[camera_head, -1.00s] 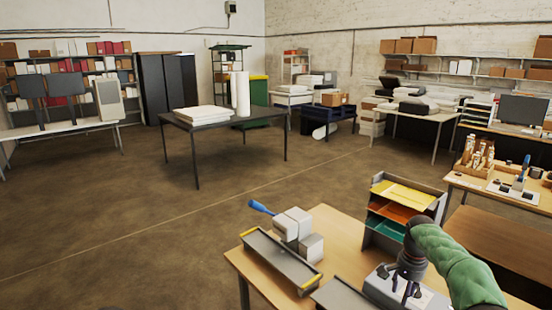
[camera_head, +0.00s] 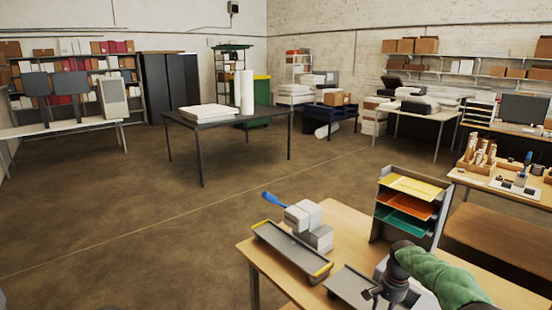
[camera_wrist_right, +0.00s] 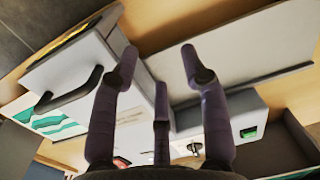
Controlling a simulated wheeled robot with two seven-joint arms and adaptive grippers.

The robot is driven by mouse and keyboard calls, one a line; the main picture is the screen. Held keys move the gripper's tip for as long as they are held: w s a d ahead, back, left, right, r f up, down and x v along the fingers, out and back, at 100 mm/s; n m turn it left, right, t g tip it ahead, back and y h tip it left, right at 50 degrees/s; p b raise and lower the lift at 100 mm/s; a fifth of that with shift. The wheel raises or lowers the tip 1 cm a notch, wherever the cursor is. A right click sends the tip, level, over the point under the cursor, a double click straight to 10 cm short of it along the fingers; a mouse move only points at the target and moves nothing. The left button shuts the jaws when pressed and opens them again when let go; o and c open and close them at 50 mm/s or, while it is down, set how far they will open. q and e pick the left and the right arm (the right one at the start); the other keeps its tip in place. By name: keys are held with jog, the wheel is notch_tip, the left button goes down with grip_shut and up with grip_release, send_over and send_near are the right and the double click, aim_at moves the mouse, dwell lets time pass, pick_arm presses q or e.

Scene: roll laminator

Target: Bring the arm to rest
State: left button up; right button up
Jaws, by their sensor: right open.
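My right arm, in a green sleeve, comes in from the lower right of the head view. My right gripper (camera_head: 374,297) is over the near wooden table, by a white and grey machine it partly hides. In the right wrist view its dark fingers (camera_wrist_right: 158,62) are spread, with nothing held between them. Behind them is a pale box (camera_wrist_right: 100,65) with a dark handle and green wave markings; I cannot tell whether the fingers touch it. My left gripper is not in view.
On the near wooden table (camera_head: 345,222), a device with grey blocks and a blue lever (camera_head: 305,215) stands by a grey tray with yellow ends (camera_head: 290,250). A sorter with yellow, orange and green shelves (camera_head: 408,208) stands behind my gripper. Open floor (camera_head: 130,220) lies left.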

jog(key=s+a+f+n+y+b, duration=0.15)
jog(key=s+a+f, duration=0.3)
jog(key=f, duration=0.45)
jog(key=s+a+f+n+b, duration=0.1)
jog(key=s+a+f+b, duration=0.25)
jog(key=a+f, duration=0.45)
jog(key=s+a+f+n+y+b, duration=0.15)
jog(key=s+a+f, duration=0.3)
jog(key=f, duration=0.65)
jog(key=s+a+f+b, duration=0.1)
jog(key=s+a+f, duration=0.1)
jog(key=s, duration=0.5)
jog(key=s+a+f+n+b, duration=0.1)
jog(key=s+a+f+b, duration=0.1)
jog(key=s, duration=0.5)
jog(key=s+a+f+n+b, duration=0.1)
jog(key=s+a+f+b, duration=0.1)
jog(key=s+f, duration=0.3)
jog(key=s+a, duration=0.1)
jog(key=s, duration=0.1)
jog(key=shift+s+a+f, duration=0.2)
jog(key=shift+s+f, duration=0.1)
jog(key=shift+s, duration=0.05)
